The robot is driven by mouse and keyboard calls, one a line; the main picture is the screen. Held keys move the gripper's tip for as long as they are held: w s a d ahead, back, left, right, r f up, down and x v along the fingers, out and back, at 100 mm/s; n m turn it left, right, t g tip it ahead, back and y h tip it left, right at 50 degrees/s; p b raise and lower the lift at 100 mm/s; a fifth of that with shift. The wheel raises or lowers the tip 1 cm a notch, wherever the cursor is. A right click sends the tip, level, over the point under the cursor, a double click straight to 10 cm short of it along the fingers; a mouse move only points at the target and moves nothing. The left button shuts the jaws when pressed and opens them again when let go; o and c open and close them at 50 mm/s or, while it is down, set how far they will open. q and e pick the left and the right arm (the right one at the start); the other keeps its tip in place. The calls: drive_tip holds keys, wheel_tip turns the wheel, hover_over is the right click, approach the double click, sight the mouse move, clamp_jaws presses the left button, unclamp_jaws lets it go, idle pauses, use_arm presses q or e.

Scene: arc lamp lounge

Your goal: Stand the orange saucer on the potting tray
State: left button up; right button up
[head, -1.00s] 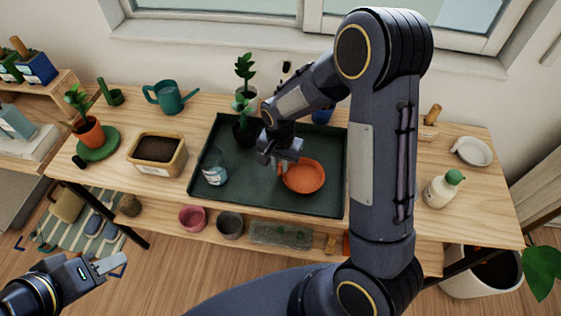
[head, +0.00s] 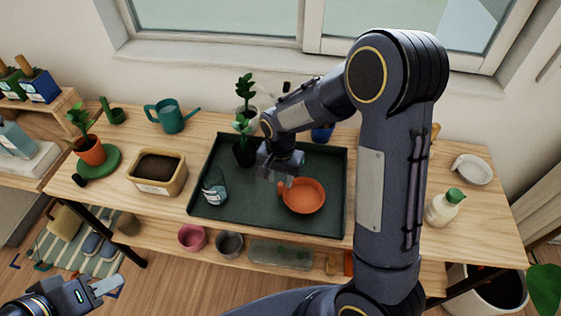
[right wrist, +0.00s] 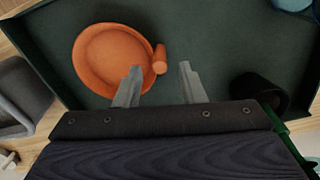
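The orange saucer (head: 303,197) rests flat, hollow side up, on the dark green potting tray (head: 325,228), right of the tray's middle. It also shows in the right wrist view (right wrist: 112,60), with a short orange stub at its edge. My right gripper (head: 277,182) is just left of the saucer in the head view. In the right wrist view its two fingers (right wrist: 158,85) are apart with nothing between them; the left finger is close to the saucer's rim and stub. My left gripper (head: 105,285) is at the lower left, away from the table; its finger gap is unclear.
A planter box (head: 158,174) stands left of the tray, a white bottle (head: 445,208) to the right. My right arm hides part of the table.

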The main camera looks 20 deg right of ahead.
wheel_tip(320, 180, up, 9)
drive_tip(key=s+r+n+t+y, duration=0.2)
drive_tip(key=s+r+n, duration=0.1)
drive_tip(key=s, duration=0.7)
drive_tip(key=s+d+r+n+t+y, duration=0.1)
drive_tip(key=s+r+n+t, duration=0.2)
drive_tip(key=s, duration=0.8)
drive_tip(key=shift+d+r+n+t+y, duration=0.3)
drive_tip(key=shift+r+n+y, duration=0.1)
drive_tip(key=shift+r+n, duration=0.15)
